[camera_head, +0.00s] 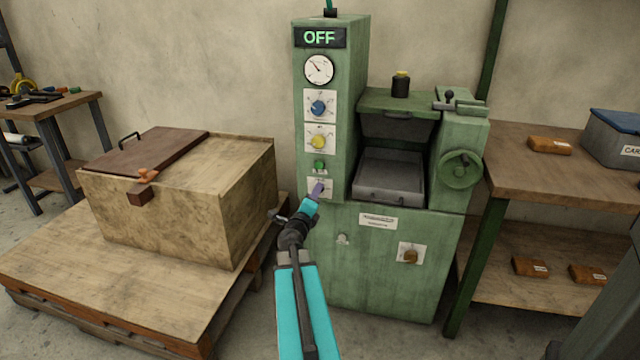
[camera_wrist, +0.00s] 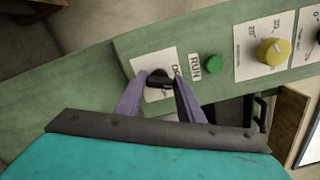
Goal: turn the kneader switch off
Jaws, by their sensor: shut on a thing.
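The green kneader machine (camera_head: 385,250) stands against the wall, and a sign (camera_head: 320,38) at its top reads OFF in lit green letters. Its switch is a black knob (camera_wrist: 158,80) on a white plate (camera_wrist: 141,65) low on the control column. In the wrist view my gripper (camera_wrist: 160,86) has its two purple fingers on either side of the knob, shut on it. In the head view my gripper (camera_head: 319,188) reaches the same plate and hides most of the switch. The plate's lettering is partly covered by a finger.
A green RUN button (camera_wrist: 213,64) sits beside the switch plate, with a yellow knob (camera_head: 318,142) and a blue knob (camera_head: 319,108) above. A wooden crate (camera_head: 240,205) on a pallet stands left. A wooden bench (camera_head: 520,170) stands right. A black lever (camera_head: 278,216) sticks out near my wrist.

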